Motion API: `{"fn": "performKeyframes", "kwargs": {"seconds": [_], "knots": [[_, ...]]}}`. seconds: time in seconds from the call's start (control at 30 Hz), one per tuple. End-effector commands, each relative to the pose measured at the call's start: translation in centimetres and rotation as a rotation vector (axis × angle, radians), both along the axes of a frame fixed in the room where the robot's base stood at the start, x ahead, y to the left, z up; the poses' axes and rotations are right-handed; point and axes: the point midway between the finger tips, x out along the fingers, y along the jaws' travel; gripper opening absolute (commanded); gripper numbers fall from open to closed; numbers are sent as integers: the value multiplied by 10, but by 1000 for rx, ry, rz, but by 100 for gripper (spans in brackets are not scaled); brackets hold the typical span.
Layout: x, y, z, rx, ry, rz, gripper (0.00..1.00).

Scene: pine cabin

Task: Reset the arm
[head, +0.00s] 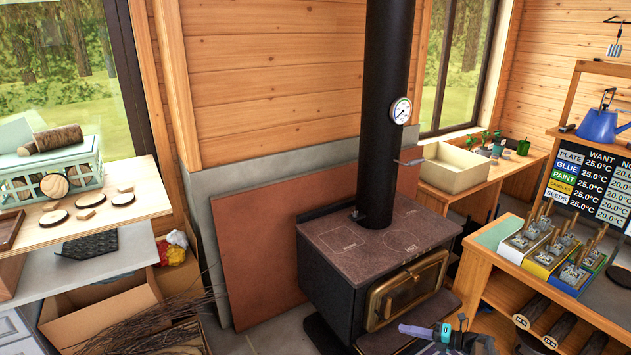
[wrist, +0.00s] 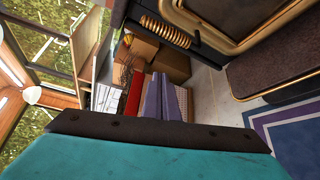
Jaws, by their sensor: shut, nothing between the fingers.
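My gripper (head: 404,329) shows at the bottom of the head view, in front of the black stove (head: 375,255). Its purple-grey fingers point left and its teal part is behind them. In the wrist view my gripper (wrist: 163,82) has its two purple fingers together, with nothing seen between them. The teal housing and a dark plate fill the bottom of that view. Most of my arm is out of sight.
A wooden bench (head: 495,262) with tool holders stands right of the stove. At the left, a wooden shelf (head: 120,215) holds log slices and a pale green crate (head: 85,170). Cardboard boxes (head: 100,318) and twigs lie on the floor below.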

Motion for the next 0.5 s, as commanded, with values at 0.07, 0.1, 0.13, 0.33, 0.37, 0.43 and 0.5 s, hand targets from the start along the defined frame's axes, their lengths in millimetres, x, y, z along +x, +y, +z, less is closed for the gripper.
{"fn": "performKeyframes", "kwargs": {"seconds": [0.07,0.1,0.13,0.33,0.37,0.43,0.5], "knots": [[3,19,-4,3,5,25,0],[5,30,-6,6,7,39,0],[6,39,-9,7,10,52,0],[-6,123,-24,16,43,156,0],[-11,136,-27,13,51,176,0],[-25,167,-35,-1,74,225,0],[-42,197,-44,-24,98,276,0]]}}
